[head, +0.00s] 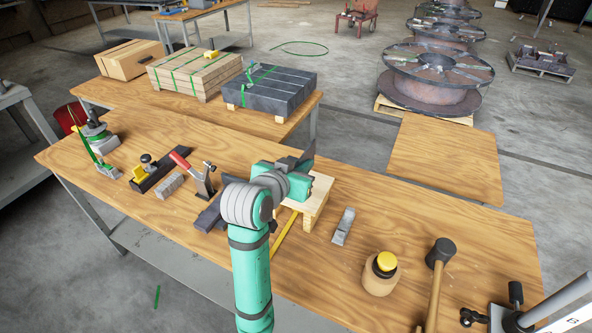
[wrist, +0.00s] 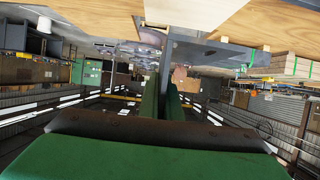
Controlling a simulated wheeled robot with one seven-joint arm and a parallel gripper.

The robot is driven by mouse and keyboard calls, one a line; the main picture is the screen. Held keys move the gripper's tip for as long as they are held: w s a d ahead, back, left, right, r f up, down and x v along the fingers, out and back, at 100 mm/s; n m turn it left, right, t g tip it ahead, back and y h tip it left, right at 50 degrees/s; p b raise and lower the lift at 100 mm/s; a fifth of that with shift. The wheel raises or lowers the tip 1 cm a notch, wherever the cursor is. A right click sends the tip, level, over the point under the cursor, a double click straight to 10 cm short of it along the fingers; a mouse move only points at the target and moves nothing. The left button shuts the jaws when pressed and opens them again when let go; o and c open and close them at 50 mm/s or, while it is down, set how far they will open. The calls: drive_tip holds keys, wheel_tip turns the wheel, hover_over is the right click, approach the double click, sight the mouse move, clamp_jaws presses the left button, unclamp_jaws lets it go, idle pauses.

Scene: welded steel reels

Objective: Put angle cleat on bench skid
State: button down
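The bench skid (head: 318,205) is a small pale wooden pallet on the near bench, partly hidden behind my gripper. My gripper (head: 300,168) is just over the skid's far left part. Its green fingers (wrist: 161,98) are close together in the wrist view, with a thin grey plate between them. I take this plate to be the angle cleat (wrist: 166,62).
On the near bench (head: 350,270), a toggle clamp (head: 204,182) and dark steel bars lie left of my arm. Strapped dark bars (head: 272,90) lie on the bench behind.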

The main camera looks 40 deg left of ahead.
drive_tip(key=w+f, duration=0.2)
drive_tip(key=w+a+f, duration=0.1)
drive_tip(key=w+f, duration=0.1)
drive_tip(key=shift+w+f, duration=0.15)
drive_tip(key=shift+w+a+f, duration=0.15)
drive_tip(key=shift+w+f, duration=0.4)
drive_tip(key=shift+f, duration=0.25)
drive_tip(key=shift+w+f, duration=0.2)
drive_tip(key=shift+f, duration=1.45)
drive_tip(key=shift+f, duration=0.15)
drive_tip(key=c, duration=2)
unclamp_jaws()
drive_tip(key=shift+w+f, duration=0.1)
drive_tip(key=shift+f, duration=0.05)
drive_tip(key=shift+r, duration=0.2)
drive_tip(key=v, duration=1.2)
